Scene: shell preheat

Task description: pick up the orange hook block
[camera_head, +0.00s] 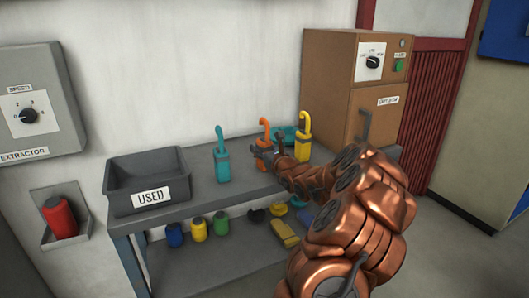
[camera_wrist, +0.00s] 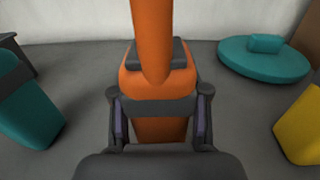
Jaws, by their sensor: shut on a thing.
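The orange hook block (camera_head: 265,131) stands on the grey bench between a teal hook block and a yellow one. It has a block body with a tall curved hook on top. My gripper (camera_head: 262,150) reaches it from the right and covers part of its body. In the wrist view the orange block (camera_wrist: 158,85) is centred, and my gripper (camera_wrist: 159,122) is shut on its body with one finger on each side. The block looks upright. Whether its base touches the bench is hidden.
A teal hook block (camera_head: 222,160) stands left, a yellow one (camera_head: 303,140) right. A teal round object (camera_wrist: 264,61) lies behind. The USED bin (camera_head: 118,183) is at the bench's left, a brown cabinet (camera_head: 326,85) at its right. Bare bench (camera_head: 200,188) shows beside the bin.

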